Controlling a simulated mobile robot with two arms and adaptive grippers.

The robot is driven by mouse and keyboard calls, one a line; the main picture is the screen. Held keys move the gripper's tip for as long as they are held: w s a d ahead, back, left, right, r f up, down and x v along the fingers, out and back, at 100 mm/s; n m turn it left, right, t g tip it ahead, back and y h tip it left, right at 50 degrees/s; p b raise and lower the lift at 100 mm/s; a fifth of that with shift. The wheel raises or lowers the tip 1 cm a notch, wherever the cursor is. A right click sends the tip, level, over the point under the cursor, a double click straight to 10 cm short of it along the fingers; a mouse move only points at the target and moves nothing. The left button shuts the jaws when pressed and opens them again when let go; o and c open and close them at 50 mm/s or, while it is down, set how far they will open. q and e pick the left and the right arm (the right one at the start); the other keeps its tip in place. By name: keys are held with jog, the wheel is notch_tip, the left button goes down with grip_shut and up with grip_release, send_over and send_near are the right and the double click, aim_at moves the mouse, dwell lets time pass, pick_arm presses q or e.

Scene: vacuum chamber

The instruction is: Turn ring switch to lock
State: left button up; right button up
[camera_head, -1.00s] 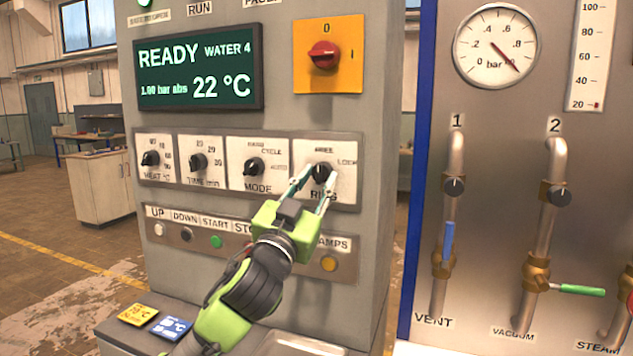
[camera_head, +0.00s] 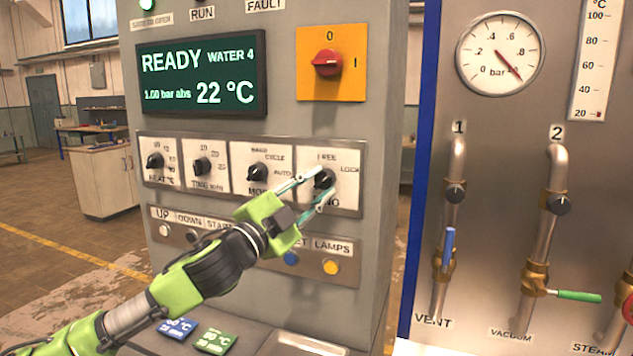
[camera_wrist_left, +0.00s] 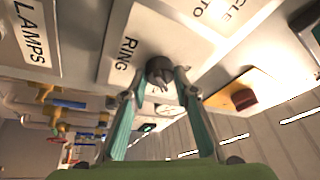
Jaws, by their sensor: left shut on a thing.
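The ring switch (camera_head: 324,178) is a black knob on a white plate marked FREE, LOCK and RING, at the right end of the knob row. In the head view my left gripper (camera_head: 318,186) reaches it from the lower left, its fingers shut on the knob. The left wrist view shows the ring switch (camera_wrist_left: 158,70) with the fingertips (camera_wrist_left: 162,80) on either side of it. The fingers partly cover the RING label in the head view. Which mark the knob points to is hard to tell. My right gripper is not in view.
The MODE knob (camera_head: 257,172) sits just left on the same panel. A yellow lamps button (camera_head: 331,267) and a blue button (camera_head: 291,258) lie below. A red main switch (camera_head: 327,63) is above. The vent pipe (camera_head: 449,240) stands to the right.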

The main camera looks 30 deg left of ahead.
pick_arm(q)
jog(key=shift+a+r+m+g+h+p, duration=0.15)
jog(key=shift+m+g+h, duration=0.15)
jog(key=shift+m, duration=0.6)
jog(key=shift+a+r+m+g+h+p, duration=0.1)
jog(key=shift+m+g+h+p, duration=0.15)
jog(key=shift+m, duration=0.65)
jog(key=shift+o, duration=0.2)
jog(key=o, duration=0.8)
jog(key=shift+o, duration=1.4)
jog(key=shift+w+f, duration=0.1)
jog(key=shift+f, duration=0.05)
jog(key=shift+s+d+f, duration=0.1)
jog(key=shift+s+d, duration=0.05)
jog(key=shift+s, duration=0.05)
jog(key=shift+s+f, duration=0.2)
jog(key=shift+s, duration=0.3)
jog(key=v, duration=1)
jog(key=shift+s+a+r, duration=0.15)
jog(key=shift+s+a, duration=0.1)
jog(key=shift+s, duration=0.05)
